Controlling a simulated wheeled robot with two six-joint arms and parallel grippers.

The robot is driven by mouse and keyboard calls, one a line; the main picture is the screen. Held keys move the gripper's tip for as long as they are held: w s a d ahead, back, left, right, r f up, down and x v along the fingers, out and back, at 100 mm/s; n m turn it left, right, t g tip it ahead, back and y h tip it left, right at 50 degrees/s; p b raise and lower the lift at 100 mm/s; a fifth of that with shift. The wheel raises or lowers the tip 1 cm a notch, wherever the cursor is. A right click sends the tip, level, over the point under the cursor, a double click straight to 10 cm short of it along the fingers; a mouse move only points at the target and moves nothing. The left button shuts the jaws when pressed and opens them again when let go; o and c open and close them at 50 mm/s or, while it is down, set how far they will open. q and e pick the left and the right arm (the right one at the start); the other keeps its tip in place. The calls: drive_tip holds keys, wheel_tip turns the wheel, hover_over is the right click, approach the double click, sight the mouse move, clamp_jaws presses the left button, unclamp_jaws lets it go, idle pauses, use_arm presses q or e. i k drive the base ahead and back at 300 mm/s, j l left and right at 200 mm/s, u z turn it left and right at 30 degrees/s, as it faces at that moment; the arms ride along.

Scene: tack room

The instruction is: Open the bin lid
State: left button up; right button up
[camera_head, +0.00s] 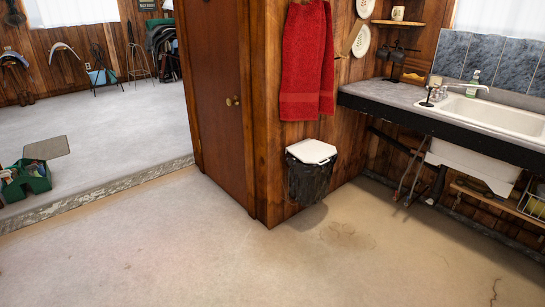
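A small bin (307,183) with a black bag hangs on the wooden wall below a red towel, to the left of the sink counter. Its white lid (312,151) lies flat over the top and looks closed. Neither of my grippers shows in the head view, and nothing is touching the bin.
A brown door (218,95) with a knob is left of the bin. The red towel (305,60) hangs above it. A counter (400,97) with a white sink (500,113) juts out at right. A green crate (27,180) sits far left. The floor (230,260) in front is clear.

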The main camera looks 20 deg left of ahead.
sight(313, 151)
drive_tip(key=u, duration=0.1)
drive_tip(key=i+l, duration=0.2)
drive_tip(key=i, duration=0.2)
drive_tip(key=i+l, duration=0.25)
drive_tip(key=i, duration=0.15)
